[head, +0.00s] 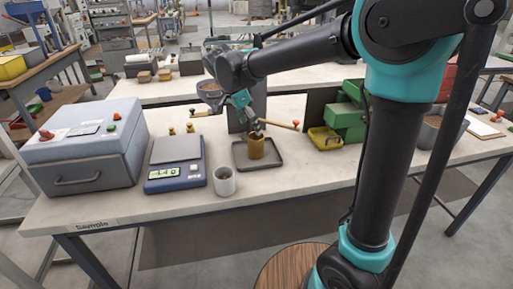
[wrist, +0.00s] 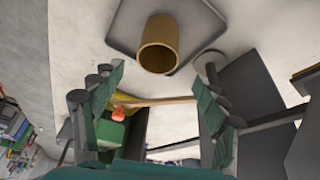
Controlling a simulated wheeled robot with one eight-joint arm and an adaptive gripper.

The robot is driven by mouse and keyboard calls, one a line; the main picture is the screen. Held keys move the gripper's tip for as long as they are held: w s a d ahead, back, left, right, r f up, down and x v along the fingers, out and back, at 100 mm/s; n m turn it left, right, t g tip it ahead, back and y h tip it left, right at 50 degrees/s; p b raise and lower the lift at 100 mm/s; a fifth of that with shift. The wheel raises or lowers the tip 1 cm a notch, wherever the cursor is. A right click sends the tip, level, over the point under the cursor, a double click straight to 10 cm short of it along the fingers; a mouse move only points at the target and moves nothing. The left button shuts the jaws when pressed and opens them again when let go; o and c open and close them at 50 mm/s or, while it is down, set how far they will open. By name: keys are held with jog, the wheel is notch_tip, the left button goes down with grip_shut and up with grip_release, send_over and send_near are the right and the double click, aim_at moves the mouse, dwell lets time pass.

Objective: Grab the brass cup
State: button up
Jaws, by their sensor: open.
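My gripper (head: 252,124) is just above and near the cup in the head view; the exact gap cannot be told there. In the wrist view my gripper (wrist: 157,78) has its green-padded fingers spread wide with nothing between them, and the cup lies beyond the tips.
A white cup (head: 224,181) stands left of the tray, beside a blue scale (head: 174,180) and a grey-blue box (head: 82,160). A red-ended wooden handle (head: 282,124) extends close behind the cup. A yellow bin (head: 325,139) and green bins (head: 346,118) stand to the right.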

aim_at(259, 143)
jog(key=shift+s+x, duration=0.15)
jog(key=shift+x, duration=2.5)
jog(key=shift+s+x, duration=0.1)
jog(key=shift+x, duration=2.55)
jog(key=shift+c, duration=0.6)
jog(key=c, duration=1.2)
jog(key=shift+o, duration=0.2)
